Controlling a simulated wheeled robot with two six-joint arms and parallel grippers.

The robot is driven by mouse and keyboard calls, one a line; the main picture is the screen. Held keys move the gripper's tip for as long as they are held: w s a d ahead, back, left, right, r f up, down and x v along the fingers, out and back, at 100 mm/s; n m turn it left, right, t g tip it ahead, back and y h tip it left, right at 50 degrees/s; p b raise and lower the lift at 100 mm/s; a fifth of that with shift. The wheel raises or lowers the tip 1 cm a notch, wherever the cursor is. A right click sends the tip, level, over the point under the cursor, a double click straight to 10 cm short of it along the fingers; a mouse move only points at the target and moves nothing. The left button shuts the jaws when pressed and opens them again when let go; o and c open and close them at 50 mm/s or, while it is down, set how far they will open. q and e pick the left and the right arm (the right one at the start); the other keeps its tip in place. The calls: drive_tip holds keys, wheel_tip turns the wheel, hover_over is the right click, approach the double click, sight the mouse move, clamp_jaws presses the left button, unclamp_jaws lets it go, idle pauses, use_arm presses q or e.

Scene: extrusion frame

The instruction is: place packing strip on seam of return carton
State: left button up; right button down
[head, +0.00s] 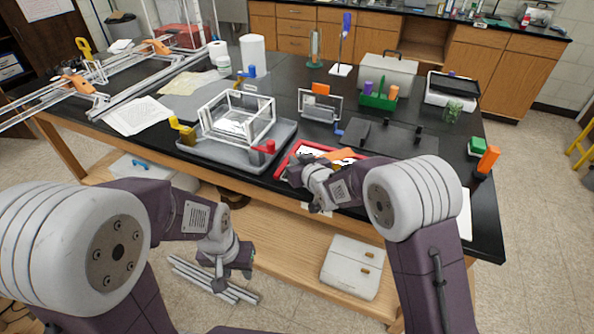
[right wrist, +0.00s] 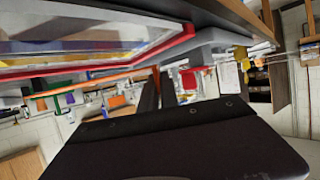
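I cannot pick out a packing strip or a carton seam for certain. A white box (head: 352,267) with two tan pieces on it sits on the lower shelf under the bench; I cannot tell if it is the return carton. My right gripper (head: 318,204) is at the bench's front edge, beside a red-rimmed tray (head: 284,172). In the right wrist view its two dark fingers (right wrist: 158,92) stand a little apart, with nothing seen between them. My left gripper (head: 233,283) hangs low in front of the bench, fingers apart and apparently empty.
The black bench (head: 420,195) carries a clear-framed box (head: 238,118) on a grey tray, a green caddy (head: 378,101) and a metal extrusion frame (head: 125,90). The lower shelf (head: 290,250) has bare room.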

wheel_tip(320, 180, down, 3)
drive_tip(key=shift+f, duration=0.55)
drive_tip(key=shift+f+b, duration=0.15)
drive_tip(key=shift+b, duration=0.15)
drive_tip(key=c, duration=1.6)
unclamp_jaws()
